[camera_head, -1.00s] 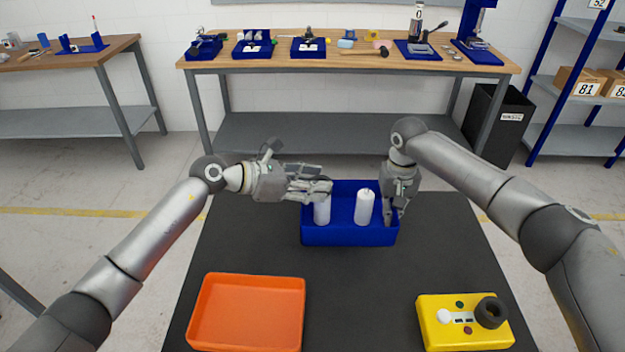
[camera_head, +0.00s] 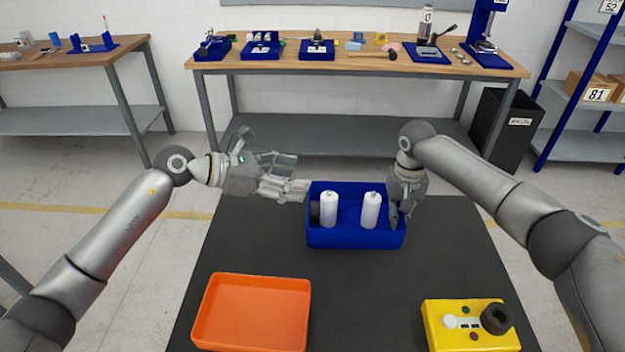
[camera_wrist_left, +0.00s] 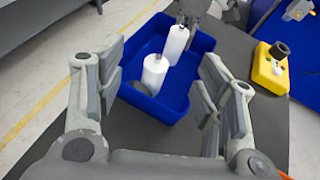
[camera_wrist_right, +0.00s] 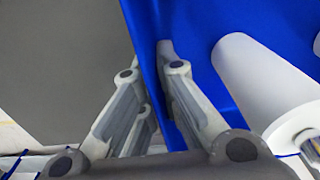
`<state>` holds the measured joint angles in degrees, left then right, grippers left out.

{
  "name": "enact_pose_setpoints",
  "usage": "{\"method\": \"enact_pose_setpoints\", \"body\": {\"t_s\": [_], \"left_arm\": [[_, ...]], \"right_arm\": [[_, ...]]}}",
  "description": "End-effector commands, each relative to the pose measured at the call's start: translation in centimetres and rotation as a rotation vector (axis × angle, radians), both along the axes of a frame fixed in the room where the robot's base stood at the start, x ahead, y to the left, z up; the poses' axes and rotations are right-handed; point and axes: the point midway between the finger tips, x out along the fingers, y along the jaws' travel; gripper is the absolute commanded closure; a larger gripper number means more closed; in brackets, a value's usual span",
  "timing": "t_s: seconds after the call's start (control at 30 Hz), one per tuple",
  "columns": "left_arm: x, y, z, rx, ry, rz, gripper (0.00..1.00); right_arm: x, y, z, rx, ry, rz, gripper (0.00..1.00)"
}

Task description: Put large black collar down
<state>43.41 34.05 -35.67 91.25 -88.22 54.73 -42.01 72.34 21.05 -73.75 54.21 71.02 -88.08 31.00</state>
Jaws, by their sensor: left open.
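A large black collar (camera_head: 314,213) is in the blue bin (camera_head: 355,240), at its left end beside a white cylinder (camera_head: 328,210); it is partly hidden. In the left wrist view a dark patch (camera_wrist_left: 138,88) shows beside the same cylinder. A second white cylinder (camera_head: 371,211) stands further right in the bin. My left gripper (camera_head: 296,190) is open and empty, just left of the bin's upper left edge; its fingers are wide apart in the left wrist view (camera_wrist_left: 160,85). My right gripper (camera_head: 401,220) has its fingers either side of the bin's right wall and appears closed on it.
An orange tray (camera_head: 250,343) lies empty at the front left. A yellow box (camera_head: 470,340) with a black ring (camera_head: 497,318) and a white knob stands at the front right. The black table between them is clear. A workbench (camera_head: 360,66) with fixtures stands behind.

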Motion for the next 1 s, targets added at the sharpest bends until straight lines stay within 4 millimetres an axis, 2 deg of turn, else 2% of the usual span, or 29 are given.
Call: {"method": "enact_pose_setpoints", "body": {"t_s": [0.1, 0.23, 0.63, 0.83, 0.87, 1.0], "left_arm": [[-0.9, 2.1, 0.8, 0.003, 0.0, 0.001, 0.38], [-1.5, 3.5, 1.5, 0.002, 0.001, 0.0, 0.38], [-1.8, 4.2, 1.9, -0.001, 0.001, -0.001, 0.38], [-1.8, 4.2, 1.9, -0.001, 0.001, -0.001, 0.38], [-1.8, 4.2, 1.9, -0.001, 0.001, -0.001, 0.38], [-1.8, 4.2, 1.9, -0.001, 0.001, -0.001, 0.38]], "right_arm": [[0.0, 0.1, 0.1, 0.001, -0.001, 0.001, 1.0], [0.0, 0.1, 0.1, 0.001, -0.001, 0.001, 1.0], [0.0, 0.1, 0.1, 0.001, -0.001, 0.001, 1.0], [0.0, 0.0, 0.0, 0.001, -0.001, 0.0, 0.72], [0.0, 0.0, 0.0, 0.001, -0.001, 0.0, 0.7], [0.0, 0.0, 0.0, 0.001, 0.0, 0.001, 0.7]]}}
